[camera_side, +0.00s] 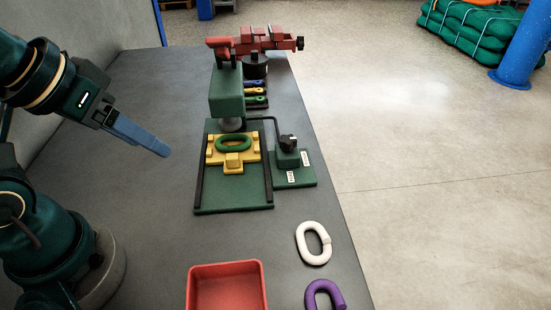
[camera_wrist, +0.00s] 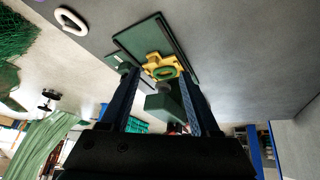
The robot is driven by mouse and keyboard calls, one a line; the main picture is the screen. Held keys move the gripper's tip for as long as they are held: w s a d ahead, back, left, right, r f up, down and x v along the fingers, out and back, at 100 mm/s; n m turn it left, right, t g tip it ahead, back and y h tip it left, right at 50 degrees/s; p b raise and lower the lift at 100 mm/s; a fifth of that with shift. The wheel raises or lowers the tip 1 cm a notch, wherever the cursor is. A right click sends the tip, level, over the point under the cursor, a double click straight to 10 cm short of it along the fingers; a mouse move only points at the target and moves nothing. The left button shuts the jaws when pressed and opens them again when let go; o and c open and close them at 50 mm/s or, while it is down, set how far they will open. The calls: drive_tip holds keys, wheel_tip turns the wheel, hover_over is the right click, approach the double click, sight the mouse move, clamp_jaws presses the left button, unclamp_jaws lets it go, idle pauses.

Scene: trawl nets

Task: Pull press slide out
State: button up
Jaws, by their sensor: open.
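The press is green, with a base plate (camera_side: 234,199) between two dark rails and a block-shaped head (camera_side: 227,94) above its far end. The yellow press slide (camera_side: 215,153) sits on the plate between the rails, with a raised yellow block at its near side. A green ring-shaped link (camera_side: 233,144) lies on the slide. My gripper (camera_side: 160,150) is left of the press, above the table, apart from the slide. In the wrist view my gripper (camera_wrist: 160,85) is open and empty, with the yellow slide (camera_wrist: 153,59) showing between and beyond the fingers.
A dark lever knob (camera_side: 288,142) stands right of the press. A red vise (camera_side: 255,40) is behind it. A red tray (camera_side: 227,268), a white link (camera_side: 301,243) and a purple link (camera_side: 312,293) lie near the front. The table left of the press is clear.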

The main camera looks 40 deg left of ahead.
drive_tip(key=w+a+r+n+y, duration=0.1)
drive_tip(key=w+a+n, duration=0.1)
drive_tip(key=w+n, duration=0.2)
drive_tip(key=n+g+y, duration=0.2)
drive_tip(key=n+g, duration=0.1)
hover_over(232, 156)
drive_tip(key=s+d, duration=0.2)
wheel_tip(232, 156, down, 9)
drive_tip(key=shift+w+a+f, duration=0.2)
drive_tip(key=shift+f, duration=0.3)
drive_tip(key=shift+x, duration=2.3)
clamp_jaws()
